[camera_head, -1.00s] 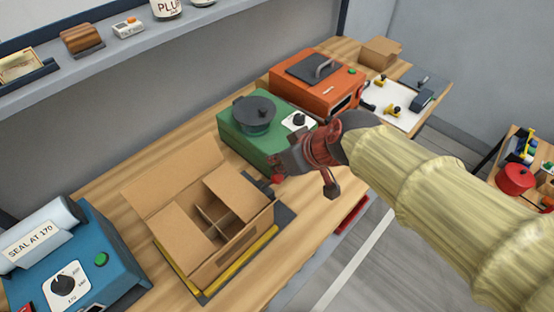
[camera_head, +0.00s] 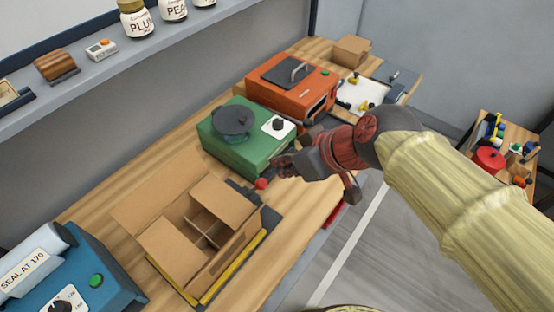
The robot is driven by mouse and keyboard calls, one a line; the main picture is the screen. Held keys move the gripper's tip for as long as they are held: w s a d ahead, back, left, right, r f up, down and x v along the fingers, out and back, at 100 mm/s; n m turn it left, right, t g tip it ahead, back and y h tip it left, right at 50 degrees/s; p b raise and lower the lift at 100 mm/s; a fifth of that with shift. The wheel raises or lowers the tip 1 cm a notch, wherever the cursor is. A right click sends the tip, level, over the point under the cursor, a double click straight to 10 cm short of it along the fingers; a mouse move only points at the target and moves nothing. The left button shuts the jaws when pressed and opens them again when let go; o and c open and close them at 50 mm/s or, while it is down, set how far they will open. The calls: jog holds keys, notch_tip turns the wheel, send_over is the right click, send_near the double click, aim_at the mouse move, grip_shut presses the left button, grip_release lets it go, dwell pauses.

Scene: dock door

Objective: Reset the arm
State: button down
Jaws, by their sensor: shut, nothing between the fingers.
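My arm, in a pale yellow sleeve, reaches in from the lower right. My gripper (camera_head: 279,169) is at its end, dark grey with a red wrist. It is above the wooden bench (camera_head: 300,206), just in front of the green machine (camera_head: 236,146) and to the right of the open cardboard box (camera_head: 198,252). It is shut and holds nothing. The fingertips are small and partly blend with the dark parts behind them. A red knob (camera_head: 261,184) shows just below the fingers; I cannot tell whether they touch.
An orange machine (camera_head: 300,95) with a handled lid stands behind the green one. A blue sealer (camera_head: 80,270) is at the lower left. A shelf (camera_head: 130,58) with jars runs along the wall. A side table with a red pot (camera_head: 490,158) is at the right.

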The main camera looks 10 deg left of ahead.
dwell(0.5)
jog(key=s+d+f+m+h, duration=0.1)
jog(key=s+d+m+h, duration=0.1)
jog(key=d, duration=0.6)
jog(key=s+d+m+t+h, duration=0.1)
jog(key=s+d+m+h, duration=0.1)
jog(key=d+m, duration=0.3)
jog(key=s+d+f+m+h, duration=0.1)
jog(key=s+d+m+h, duration=0.1)
jog(key=d, duration=1)
jog(key=shift+s+f+m, duration=0.3)
jog(key=shift+s+m, duration=0.35)
jog(key=shift+m, duration=0.15)
jog(key=shift+a, duration=0.2)
